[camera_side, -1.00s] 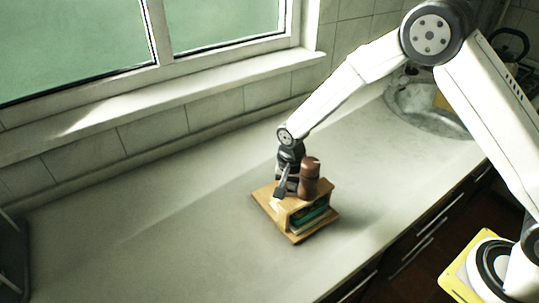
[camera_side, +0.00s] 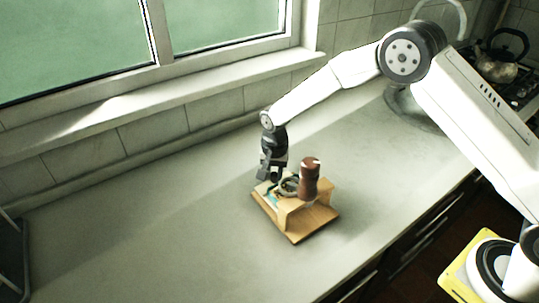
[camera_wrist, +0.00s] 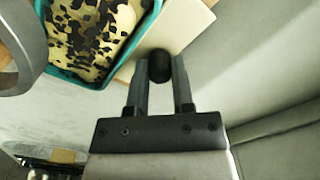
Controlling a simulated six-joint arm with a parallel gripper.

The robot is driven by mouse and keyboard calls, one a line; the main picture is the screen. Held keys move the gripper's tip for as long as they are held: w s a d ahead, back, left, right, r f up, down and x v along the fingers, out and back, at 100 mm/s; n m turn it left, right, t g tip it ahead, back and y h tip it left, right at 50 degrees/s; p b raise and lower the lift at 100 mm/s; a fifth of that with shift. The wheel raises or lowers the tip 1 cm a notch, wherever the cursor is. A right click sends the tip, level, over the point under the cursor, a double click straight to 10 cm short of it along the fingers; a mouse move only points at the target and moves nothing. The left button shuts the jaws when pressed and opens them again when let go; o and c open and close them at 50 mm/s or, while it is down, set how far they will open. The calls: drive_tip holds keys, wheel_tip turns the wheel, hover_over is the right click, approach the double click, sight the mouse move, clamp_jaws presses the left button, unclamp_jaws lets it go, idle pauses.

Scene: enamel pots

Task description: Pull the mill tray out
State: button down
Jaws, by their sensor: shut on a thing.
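The mill has a wooden body (camera_side: 296,212) on a flat wooden base, with a brown cylinder (camera_side: 309,185) upright on top. The teal mill tray (camera_side: 271,198) sticks out from the body's back-left side, above the base. In the wrist view the tray (camera_wrist: 105,76) holds pale contents with dark flakes, and its round dark knob (camera_wrist: 160,66) sits between my fingertips. My gripper (camera_wrist: 160,75) is shut on this knob. In the side view my gripper (camera_side: 265,178) is at the tray's outer end; the knob is hidden there.
A grey ring (camera_side: 289,186) shows beside the brown cylinder, close to my gripper. The counter (camera_side: 150,230) is clear to the left and in front. The tiled wall and window sill (camera_side: 200,100) run behind. A kettle (camera_side: 502,68) stands far right.

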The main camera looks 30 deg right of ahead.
drive_tip(key=shift+w, duration=1.15)
drive_tip(key=c, duration=0.7)
unclamp_jaws()
drive_tip(key=shift+c, duration=0.2)
drive_tip(key=shift+r, duration=0.15)
wheel_tip(320, 180, up, 8)
drive_tip(key=shift+f, duration=0.2)
drive_tip(key=shift+s, duration=0.1)
